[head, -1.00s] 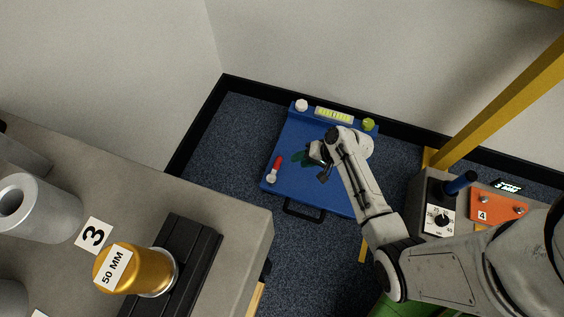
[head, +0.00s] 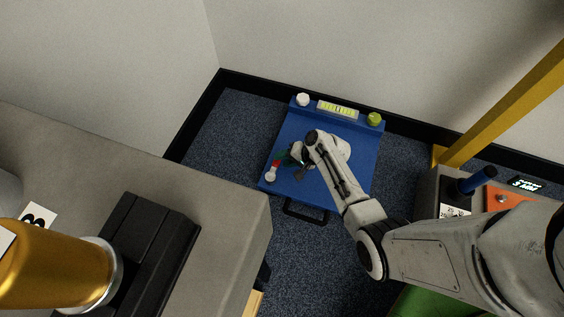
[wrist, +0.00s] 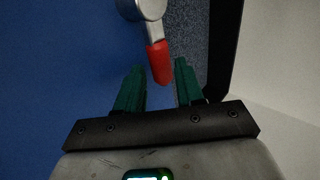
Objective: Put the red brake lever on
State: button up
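The red brake lever (head: 275,164) is on the left side of the blue panel (head: 345,187), with a pale round pivot at its lower end. In the wrist view the lever's red grip (wrist: 158,62) points down toward my gripper (wrist: 160,82). Its grey stem runs up to the round pivot. My gripper's two green fingers are apart, one on each side of the red tip. I cannot tell whether either finger touches it. In the head view my gripper (head: 286,161) is beside the lever's red end and partly hidden by my arm.
The panel has a white knob (head: 303,99), a yellow-green display (head: 338,109) and a green knob (head: 375,119) along its far edge, and a black handle (head: 304,213) in front. A grey bench (head: 225,215) stands left. A yellow post (head: 505,103) rises right.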

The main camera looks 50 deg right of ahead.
jog(key=shift+x, duration=0.85)
grip_shut()
